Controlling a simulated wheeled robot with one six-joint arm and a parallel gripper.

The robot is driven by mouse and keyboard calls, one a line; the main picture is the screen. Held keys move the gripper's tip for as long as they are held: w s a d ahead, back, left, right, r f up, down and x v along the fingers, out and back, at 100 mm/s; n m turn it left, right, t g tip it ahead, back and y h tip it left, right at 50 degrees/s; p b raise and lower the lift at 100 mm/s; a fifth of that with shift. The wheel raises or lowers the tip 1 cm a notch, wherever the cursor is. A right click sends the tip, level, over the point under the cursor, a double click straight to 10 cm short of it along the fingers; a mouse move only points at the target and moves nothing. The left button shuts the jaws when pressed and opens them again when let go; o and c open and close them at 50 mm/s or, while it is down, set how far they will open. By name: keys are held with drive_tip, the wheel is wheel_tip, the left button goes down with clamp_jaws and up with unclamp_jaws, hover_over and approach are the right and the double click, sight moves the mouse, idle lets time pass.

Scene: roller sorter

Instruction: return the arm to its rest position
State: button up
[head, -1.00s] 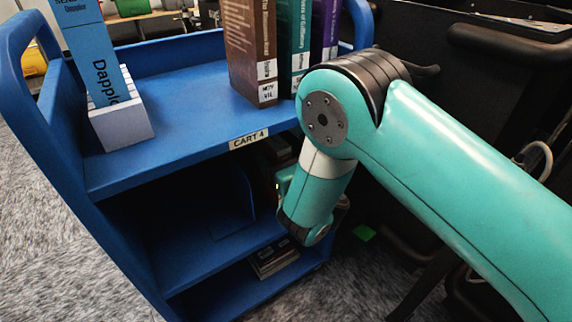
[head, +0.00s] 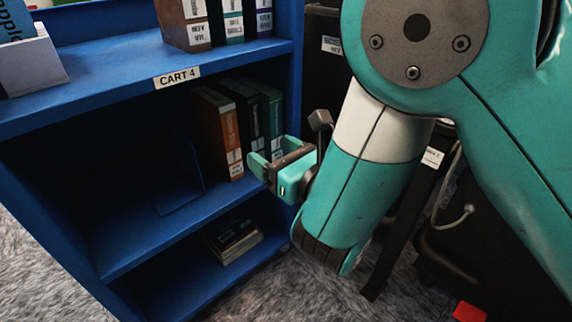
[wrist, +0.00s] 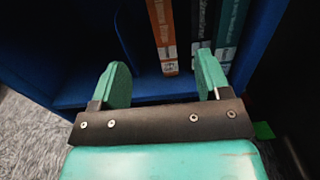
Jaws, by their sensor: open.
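My gripper (head: 266,168) is open and empty in the head view, in front of the right end of the cart's middle shelf. My teal arm fills the right of that view and bends down to the gripper. In the wrist view the two teal fingers (wrist: 162,85) stand wide apart with nothing between them. Beyond them, an orange-brown book (wrist: 162,35) and darker books stand upright on the shelf, apart from the fingers. In the head view the same orange-brown book (head: 218,135) stands just behind the gripper.
Flat books (head: 233,240) lie on the bottom shelf. Dark equipment and a cable (head: 455,215) are at right.

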drive_tip(key=shift+d+r, duration=0.1)
drive_tip(key=w+d+r+m+t+h+p, duration=0.1)
drive_tip(key=w+d+r+m+h, duration=0.15)
drive_tip(key=d+m+h, duration=0.5)
drive_tip(key=w+d+r+m+t+h+p, duration=0.15)
drive_tip(key=w+d+m, duration=0.3)
drive_tip(key=m, duration=0.55)
drive_tip(key=s+d+m+g+h, duration=0.35)
drive_tip(key=d+m, duration=0.35)
drive_tip(key=m, duration=0.3)
drive_tip(key=s+r+m+g+y+p, duration=0.15)
drive_tip(key=s+m+g, duration=0.25)
drive_tip(key=s, duration=0.4)
drive_tip(key=s+d+r+m+g+y, duration=0.1)
drive_tip(key=s+r+m+g, duration=0.2)
drive_tip(key=s, duration=0.4)
drive_tip(key=s+r+m+g+y+p, duration=0.1)
drive_tip(key=s+r+m+g, duration=0.25)
drive_tip(key=s, duration=0.45)
wheel_tip(320, 180, up, 37)
drive_tip(key=s+g+p, duration=0.1)
drive_tip(key=p, duration=3.7)
drive_tip(key=shift+r, duration=0.15)
